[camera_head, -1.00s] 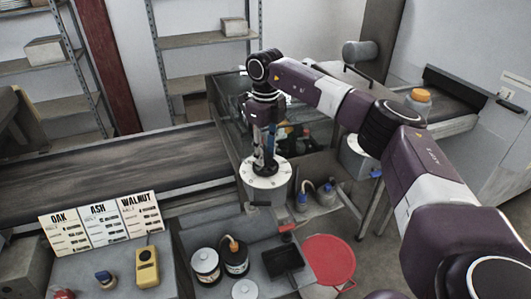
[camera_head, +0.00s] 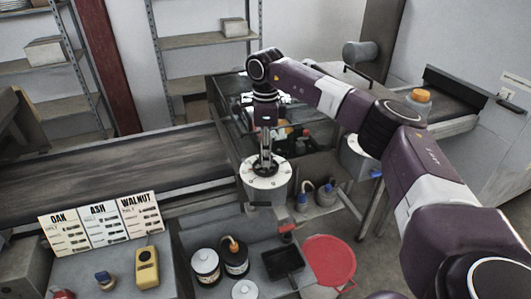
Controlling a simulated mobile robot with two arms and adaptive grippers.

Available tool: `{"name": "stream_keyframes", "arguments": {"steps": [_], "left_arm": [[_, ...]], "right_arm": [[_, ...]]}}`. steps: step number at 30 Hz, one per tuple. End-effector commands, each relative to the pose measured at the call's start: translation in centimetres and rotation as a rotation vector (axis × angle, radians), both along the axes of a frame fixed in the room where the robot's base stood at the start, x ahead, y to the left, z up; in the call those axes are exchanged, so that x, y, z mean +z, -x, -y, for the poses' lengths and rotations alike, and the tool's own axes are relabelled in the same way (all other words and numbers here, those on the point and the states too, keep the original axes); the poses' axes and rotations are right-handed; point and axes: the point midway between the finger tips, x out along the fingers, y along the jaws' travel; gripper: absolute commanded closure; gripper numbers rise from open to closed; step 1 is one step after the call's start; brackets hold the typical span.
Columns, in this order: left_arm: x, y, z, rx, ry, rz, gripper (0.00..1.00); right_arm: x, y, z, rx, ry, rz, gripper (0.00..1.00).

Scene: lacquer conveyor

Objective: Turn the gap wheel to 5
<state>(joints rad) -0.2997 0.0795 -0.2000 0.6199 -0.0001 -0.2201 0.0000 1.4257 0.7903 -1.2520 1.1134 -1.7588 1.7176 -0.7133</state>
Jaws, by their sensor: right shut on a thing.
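The gap wheel, a white round dial (camera_head: 258,178) on a grey cylindrical housing, stands at the right end of the conveyor in the head view. My right gripper (camera_head: 266,168) points down at the dial's centre and is shut on the wheel's knob, which the fingers mostly hide. The marks around the dial's rim are too small to read, so I cannot tell its setting. My left gripper is not in view.
The conveyor belt (camera_head: 110,180) runs left of the dial. OAK, ASH and WALNUT cards (camera_head: 100,220) stand near a yellow meter (camera_head: 147,268). Jars (camera_head: 206,266), a black tray (camera_head: 283,262) and a red round lid (camera_head: 328,262) are in front.

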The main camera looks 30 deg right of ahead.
Motion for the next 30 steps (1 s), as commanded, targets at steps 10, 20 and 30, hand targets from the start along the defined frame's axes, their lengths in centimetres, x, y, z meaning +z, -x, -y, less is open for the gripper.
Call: {"name": "stream_keyframes", "arguments": {"steps": [10,20,30], "left_arm": [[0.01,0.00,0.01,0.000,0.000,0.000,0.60],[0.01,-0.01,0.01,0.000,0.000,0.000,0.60],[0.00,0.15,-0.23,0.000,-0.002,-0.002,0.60]], "right_arm": [[0.14,-0.08,0.08,0.024,0.000,0.004,0.95],[0.12,-0.07,0.08,0.023,0.001,0.003,0.57],[0.20,-0.04,0.03,0.023,0.000,0.002,0.53]]}}
